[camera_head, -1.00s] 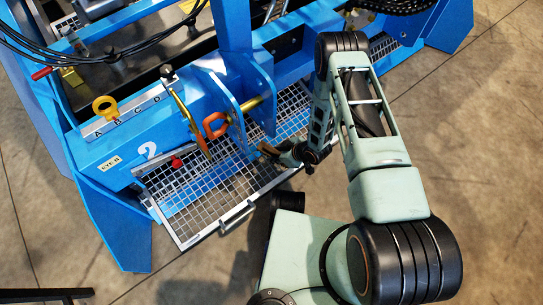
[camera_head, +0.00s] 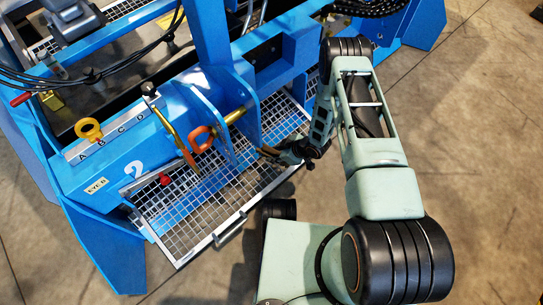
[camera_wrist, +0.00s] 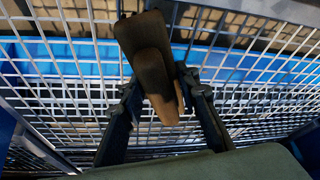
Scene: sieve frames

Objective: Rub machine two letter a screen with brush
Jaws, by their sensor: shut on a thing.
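The blue machine carries a white number 2 (camera_head: 135,168) and a strip lettered A, B, C, D (camera_head: 110,137). A wire-mesh screen (camera_head: 190,215) in a metal frame with a front handle sticks out low at its front. I cannot tell which letter belongs to it. My gripper (camera_head: 290,153) is over the right part of the mesh, shut on the brown brush (camera_head: 268,150). In the wrist view the fingers (camera_wrist: 158,85) hold the brush (camera_wrist: 152,50) between them, with mesh (camera_wrist: 60,95) behind. I cannot tell if the brush touches the mesh.
An orange shackle (camera_head: 201,139), a brass-coloured lever (camera_head: 172,135) and a red knob (camera_head: 165,180) are above the screen. Black cables (camera_head: 95,75) cross the machine top. The concrete floor (camera_head: 480,170) is clear at right.

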